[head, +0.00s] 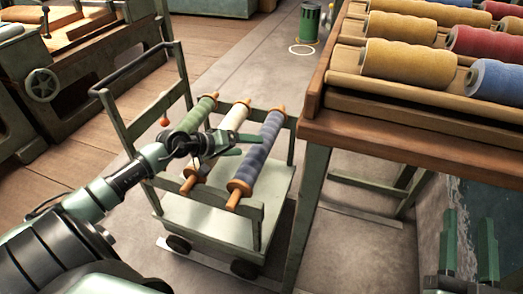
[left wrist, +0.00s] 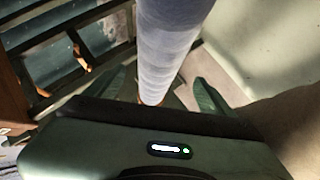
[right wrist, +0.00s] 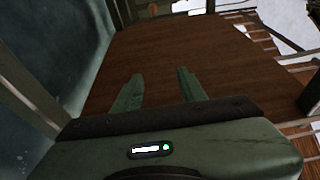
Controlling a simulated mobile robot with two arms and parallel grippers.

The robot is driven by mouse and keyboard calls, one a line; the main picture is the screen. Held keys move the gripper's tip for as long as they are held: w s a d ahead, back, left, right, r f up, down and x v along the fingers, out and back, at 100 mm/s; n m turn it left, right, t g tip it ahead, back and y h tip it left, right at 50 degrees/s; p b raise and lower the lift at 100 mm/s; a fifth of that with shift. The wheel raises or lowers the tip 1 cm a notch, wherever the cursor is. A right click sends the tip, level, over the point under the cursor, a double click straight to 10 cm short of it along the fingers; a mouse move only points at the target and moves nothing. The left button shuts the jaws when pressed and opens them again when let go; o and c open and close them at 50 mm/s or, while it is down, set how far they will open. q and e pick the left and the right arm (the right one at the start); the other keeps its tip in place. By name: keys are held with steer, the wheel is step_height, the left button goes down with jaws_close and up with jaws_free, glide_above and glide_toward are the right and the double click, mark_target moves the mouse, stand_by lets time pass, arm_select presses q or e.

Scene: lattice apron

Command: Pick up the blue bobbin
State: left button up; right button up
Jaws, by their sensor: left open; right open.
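The blue bobbin (head: 259,152) is a long blue-grey roll with wooden ends. It lies tilted across the green cart (head: 215,222), rightmost of three rolls. My left gripper (head: 242,145) is open beside the blue bobbin's left side, its fingers pointing toward it. In the left wrist view the blue bobbin (left wrist: 172,45) appears between the open fingers (left wrist: 165,90); whether they touch it I cannot tell. My right gripper (head: 468,245) is open and empty at the lower right, away from the cart. In the right wrist view its fingers (right wrist: 160,88) face a brown wooden surface.
A white bobbin (head: 236,117) and a green bobbin (head: 196,115) lie on the cart left of the blue one. A wooden rack (head: 420,132) with yellow, red and blue spools stands at the right. A green machine (head: 85,80) is at the left. Floor behind the cart is mostly clear.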

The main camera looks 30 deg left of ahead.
arm_select(q)
steer(key=shift+x, duration=0.95)
steer(key=b+x, duration=0.1)
steer(key=x, duration=0.4)
steer(key=shift+r, duration=0.15)
steer(key=shift+w+d, duration=0.15)
steer(key=shift+w, duration=0.05)
steer(key=c, duration=1.6)
jaws_close()
arm_select(e)
step_height(320, 180, up, 6)
steer(key=s+t+y, duration=0.1)
steer(key=s+t, duration=0.2)
steer(key=shift+t, duration=0.4)
arm_select(q)
steer(key=shift+r, duration=0.15)
arm_select(e)
steer(key=shift+w+f, duration=0.1)
steer(key=shift+f, duration=0.05)
